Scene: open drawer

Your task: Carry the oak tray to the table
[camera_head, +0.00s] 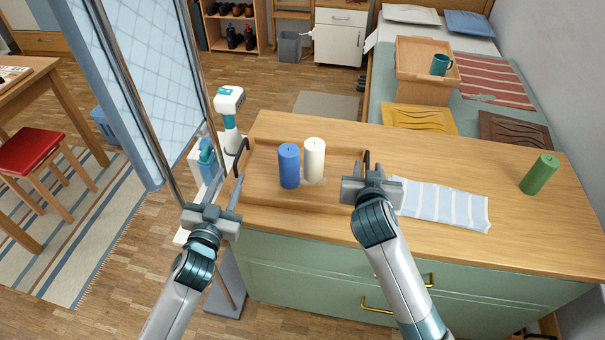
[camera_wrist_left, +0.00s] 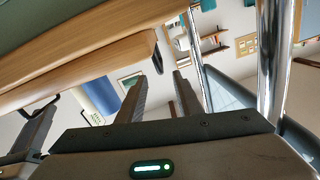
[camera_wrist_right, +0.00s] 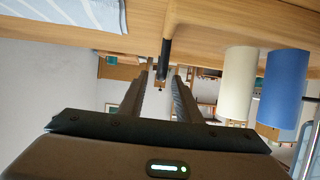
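The oak tray (camera_head: 262,191) lies on the wooden top of a green drawer cabinet, with a blue candle (camera_head: 289,166) and a white candle (camera_head: 315,160) standing in it. It has a black handle at its left end (camera_head: 241,157) and another at its right end (camera_head: 367,162). My left gripper (camera_head: 222,190) is open, in front of and below the left handle, apart from it. My right gripper (camera_head: 369,170) is open close to the right handle, which appears between its fingertips in the right wrist view (camera_wrist_right: 164,68). A wooden table (camera_head: 62,78) stands at far left.
A striped cloth (camera_head: 440,205) and a green candle (camera_head: 540,174) lie right of the tray, the candle upright. A blue-framed glass panel (camera_head: 145,75) stands between cabinet and table. A red stool (camera_head: 33,150) sits by the table. A bed (camera_head: 480,110) is behind the cabinet.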

